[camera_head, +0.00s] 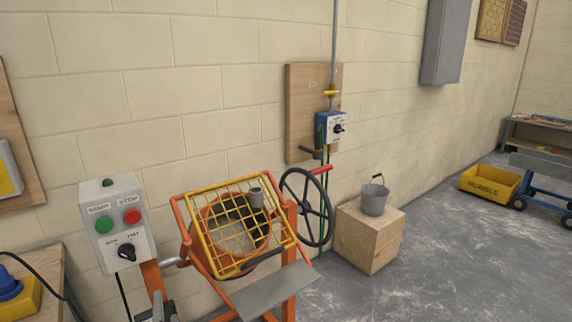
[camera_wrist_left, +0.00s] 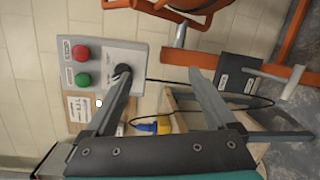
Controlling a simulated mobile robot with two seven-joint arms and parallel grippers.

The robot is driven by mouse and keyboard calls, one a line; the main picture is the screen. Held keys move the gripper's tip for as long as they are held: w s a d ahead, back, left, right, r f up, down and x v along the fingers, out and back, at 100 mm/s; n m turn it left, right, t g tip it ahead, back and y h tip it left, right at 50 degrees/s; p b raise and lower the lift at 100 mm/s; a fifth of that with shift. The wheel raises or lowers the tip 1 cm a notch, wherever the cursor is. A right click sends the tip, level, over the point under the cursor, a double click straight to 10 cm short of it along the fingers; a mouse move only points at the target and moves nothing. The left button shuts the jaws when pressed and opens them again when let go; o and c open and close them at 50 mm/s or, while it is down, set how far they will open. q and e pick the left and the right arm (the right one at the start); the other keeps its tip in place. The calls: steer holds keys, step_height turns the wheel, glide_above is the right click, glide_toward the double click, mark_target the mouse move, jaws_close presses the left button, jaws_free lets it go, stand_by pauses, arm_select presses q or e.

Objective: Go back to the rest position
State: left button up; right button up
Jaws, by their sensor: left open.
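My left gripper (camera_wrist_left: 162,80) is open, with its two grey fingers spread and nothing between them in the left wrist view. In the head view, only a small grey and dark part, likely of this gripper (camera_head: 158,308), shows at the bottom edge below the control box. The grey control box (camera_head: 115,240) has a green button, a red button and a black knob. It also shows in the left wrist view (camera_wrist_left: 98,66), where one fingertip overlaps the knob (camera_wrist_left: 123,70); I cannot tell whether they touch. My right gripper is not in view.
An orange mixer with a yellow grid (camera_head: 215,245) stands right of the control box, with a black handwheel (camera_head: 307,208) beside it. A grey bucket (camera_head: 374,198) stands on a wooden block (camera_head: 367,240). A yellow tub (camera_head: 490,184) is farther right. The floor at right front is clear.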

arm_select(q)
steer(key=s+d+f+m+g+h+b, duration=0.15)
steer(key=s+d+f+m+h, duration=0.3)
steer(key=f, duration=0.45)
steer(key=s+d+f+m+g+h, duration=0.1)
steer(key=s+d+f+m+g, duration=0.1)
steer(key=s+d+f+m, duration=0.45)
steer(key=s+d+f+m+g+h+b, duration=0.1)
steer(key=s+f+m+h, duration=0.35)
steer(key=f, duration=0.75)
steer(key=s+a+f+m+g+y, duration=0.1)
steer(key=s+f+m+g, duration=0.3)
steer(key=s, duration=1.1)
steer(key=s+a+f+m+g+b, duration=0.1)
steer(key=s+f+m+g, duration=0.4)
steer(key=s+f+m, duration=0.4)
steer(key=s+f, duration=0.2)
steer(key=s, duration=0.4)
steer(key=shift+s+m+y, duration=0.15)
steer(key=shift+m+y, duration=0.2)
steer(key=shift+y, duration=0.05)
